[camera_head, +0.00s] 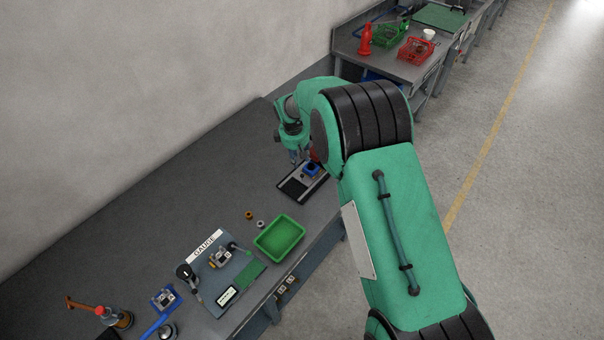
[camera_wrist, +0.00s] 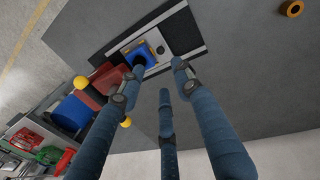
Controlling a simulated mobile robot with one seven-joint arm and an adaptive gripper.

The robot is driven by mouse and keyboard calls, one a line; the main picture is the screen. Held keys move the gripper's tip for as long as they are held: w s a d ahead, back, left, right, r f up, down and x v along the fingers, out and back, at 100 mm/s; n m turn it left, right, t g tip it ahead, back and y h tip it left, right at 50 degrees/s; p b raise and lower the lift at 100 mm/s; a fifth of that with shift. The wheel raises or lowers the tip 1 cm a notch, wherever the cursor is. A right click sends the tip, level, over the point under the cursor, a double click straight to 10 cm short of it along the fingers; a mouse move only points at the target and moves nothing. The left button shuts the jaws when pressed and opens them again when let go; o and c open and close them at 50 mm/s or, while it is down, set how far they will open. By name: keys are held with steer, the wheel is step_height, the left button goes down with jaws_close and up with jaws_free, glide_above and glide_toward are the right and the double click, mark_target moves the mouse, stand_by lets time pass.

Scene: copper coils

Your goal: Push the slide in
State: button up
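The slide is a dark flat base with pale edges in the head view (camera_head: 293,190), and it also shows at the top of the wrist view (camera_wrist: 182,33). A blue block on a light plate (camera_wrist: 135,54) sits at one end of it; in the head view this block (camera_head: 311,169) is at the base's far right end. My gripper (camera_head: 295,158) hangs just beyond the slide. In the wrist view its blue fingers (camera_wrist: 160,76) are spread, with nothing between them. One fingertip overlaps the blue block; I cannot tell whether it touches.
A red and blue item with yellow knobs (camera_wrist: 108,80) stands beside the slide's block end. A green tray (camera_head: 279,236), small rings (camera_head: 249,215) and a gauge board (camera_head: 204,278) lie nearer on the bench. The bench behind the slide is bare (camera_head: 180,190).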

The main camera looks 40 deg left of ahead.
mark_target(302, 175)
steer(key=f, duration=0.4)
steer(key=w+f+p, duration=0.1)
steer(key=f, duration=0.3)
steer(key=w+f, duration=0.1)
steer(key=f, duration=0.4)
steer(key=shift+w+a, duration=0.25)
steer(key=shift+c, duration=0.6)
jaws_close()
